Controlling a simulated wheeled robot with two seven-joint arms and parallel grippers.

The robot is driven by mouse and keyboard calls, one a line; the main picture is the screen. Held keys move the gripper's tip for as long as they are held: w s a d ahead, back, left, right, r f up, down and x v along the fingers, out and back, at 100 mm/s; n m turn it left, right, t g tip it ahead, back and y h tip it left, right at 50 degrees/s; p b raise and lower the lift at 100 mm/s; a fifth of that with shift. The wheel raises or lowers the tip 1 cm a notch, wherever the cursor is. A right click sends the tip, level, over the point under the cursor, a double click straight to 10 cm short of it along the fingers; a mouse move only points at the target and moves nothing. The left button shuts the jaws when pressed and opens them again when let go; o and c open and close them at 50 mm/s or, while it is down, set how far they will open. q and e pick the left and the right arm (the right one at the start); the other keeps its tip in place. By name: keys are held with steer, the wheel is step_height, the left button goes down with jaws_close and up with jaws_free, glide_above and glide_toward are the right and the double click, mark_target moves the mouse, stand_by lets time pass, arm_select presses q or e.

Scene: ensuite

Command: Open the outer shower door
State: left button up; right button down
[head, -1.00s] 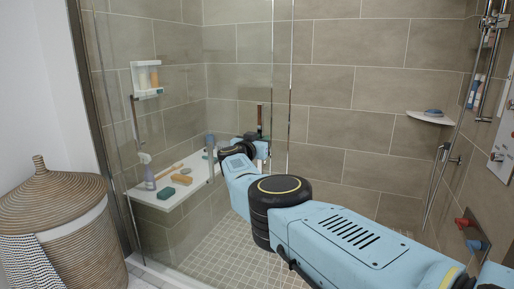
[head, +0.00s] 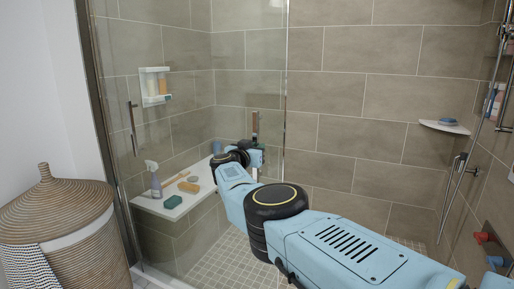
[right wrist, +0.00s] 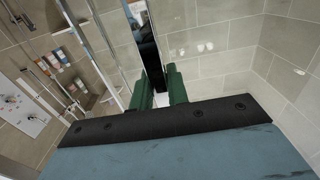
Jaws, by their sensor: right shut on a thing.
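The outer shower door (head: 232,60) is a clear glass panel. Its bright vertical edge stands near the middle of the head view, and tiles show through it. A dark upright handle (head: 254,122) is on the glass near that edge. My right gripper (head: 257,146) is at the lower part of this handle, partly hidden by my own wrist. In the right wrist view my right gripper's green fingers (right wrist: 160,90) are closed around the dark bar of the handle (right wrist: 150,52). My left gripper is not in view.
A wicker basket (head: 60,215) stands outside at the left. A second upright handle (head: 133,125) shows on the left glass. Inside, a white-topped bench (head: 150,203) carries a spray bottle (head: 152,178) and bath items. A corner shelf (head: 445,126) is at the right. The shower floor looks clear.

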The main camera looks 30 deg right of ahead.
steer(key=shift+w+a, duration=0.1)
steer(key=c, duration=1.4)
jaws_free()
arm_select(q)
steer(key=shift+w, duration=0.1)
arm_select(e)
steer(key=shift+o, duration=0.2)
